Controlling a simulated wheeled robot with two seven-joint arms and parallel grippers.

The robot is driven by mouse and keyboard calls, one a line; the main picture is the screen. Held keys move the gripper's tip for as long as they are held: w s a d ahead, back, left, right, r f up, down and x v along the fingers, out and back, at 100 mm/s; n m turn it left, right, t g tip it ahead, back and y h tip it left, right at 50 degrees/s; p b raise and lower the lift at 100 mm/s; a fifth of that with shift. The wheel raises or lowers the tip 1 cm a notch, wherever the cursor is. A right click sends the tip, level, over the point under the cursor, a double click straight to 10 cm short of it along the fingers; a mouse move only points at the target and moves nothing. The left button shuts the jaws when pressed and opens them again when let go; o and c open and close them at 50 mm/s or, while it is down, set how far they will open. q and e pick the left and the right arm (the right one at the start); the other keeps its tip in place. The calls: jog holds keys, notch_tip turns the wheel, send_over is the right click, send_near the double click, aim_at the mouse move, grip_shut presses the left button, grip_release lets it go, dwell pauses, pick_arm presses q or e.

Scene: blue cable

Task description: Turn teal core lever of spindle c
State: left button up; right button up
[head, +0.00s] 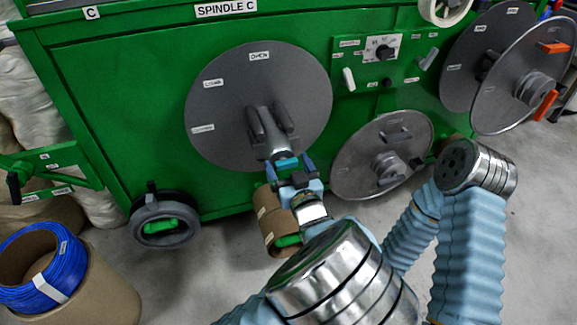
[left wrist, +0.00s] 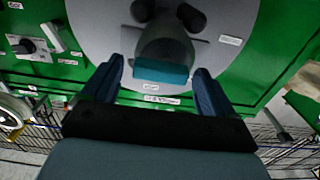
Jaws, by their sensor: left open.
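The spindle C disc (head: 225,110) is a large grey plate on the green machine front, under the "SPINDLE C" label (head: 226,8). A dark grey core with prongs (head: 270,125) stands out from its middle. The teal core lever (head: 286,163) is at the core's lower, near end. My left gripper (head: 289,177) is open at the lever. In the left wrist view, the teal lever (left wrist: 160,72) lies between the two blue fingers of the left gripper (left wrist: 158,88), with gaps on both sides. My right gripper is not in view.
A control panel with a black knob (head: 384,52) is right of the disc. Another grey disc (head: 383,155) leans lower right. A cardboard roll (head: 272,220) is below my left gripper. A blue cable coil (head: 40,268) sits on a brown drum at lower left.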

pick_arm(q)
jog(key=c, duration=1.1)
jog(key=shift+o, duration=0.2)
jog(key=shift+f+n+b, duration=0.15)
jog(key=shift+n+b, duration=0.85)
jog(key=shift+b, duration=0.2)
jog(key=n+b, duration=0.3)
jog(key=shift+a+b, duration=0.15)
jog(key=shift+b, duration=0.15)
jog(key=n+b, duration=0.6)
jog(key=b, duration=0.1)
jog(key=n+b, duration=0.3)
jog(key=b, duration=0.1)
jog(key=shift+s+a, duration=0.15)
jog(key=shift+a, duration=0.1)
jog(key=shift+n+b, duration=0.5)
jog(key=shift+n, duration=0.4)
jog(key=shift+n+b, duration=0.4)
jog(key=shift+n, duration=0.8)
